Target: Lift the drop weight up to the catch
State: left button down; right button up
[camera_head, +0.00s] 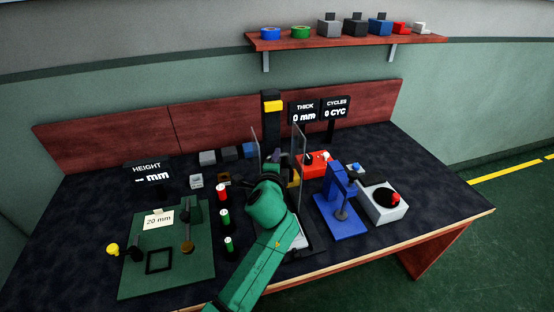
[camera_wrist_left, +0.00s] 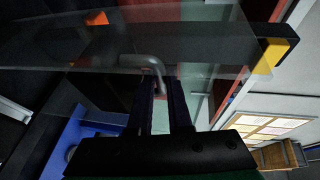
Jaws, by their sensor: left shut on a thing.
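The drop rig is a black column (camera_head: 272,130) with a yellow catch (camera_head: 273,105) near its top, between clear panels (camera_head: 299,145). The catch also shows in the wrist view (camera_wrist_left: 272,55), at the right. My left gripper (camera_head: 277,157) is low at the front of the column, between the panels. In the wrist view its fingers (camera_wrist_left: 160,95) are shut on a grey curved handle (camera_wrist_left: 148,63), which I take to be the drop weight's. The weight's body is mostly hidden by my arm and dim in the wrist view. My right gripper is not in view.
Signs (camera_head: 304,113) stand right of the column. A shelf (camera_head: 350,40) hangs above.

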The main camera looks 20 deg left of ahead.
pick_arm(q)
notch_tip(320, 180, up, 10)
jog(key=p, duration=0.6)
jog(key=shift+f, duration=0.2)
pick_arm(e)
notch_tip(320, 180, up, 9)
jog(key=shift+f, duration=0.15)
pick_arm(q)
jog(key=shift+w, duration=0.1)
jog(key=c, duration=0.8)
grip_release()
jog(key=shift+c, duration=0.2)
jog(key=shift+f, duration=0.1)
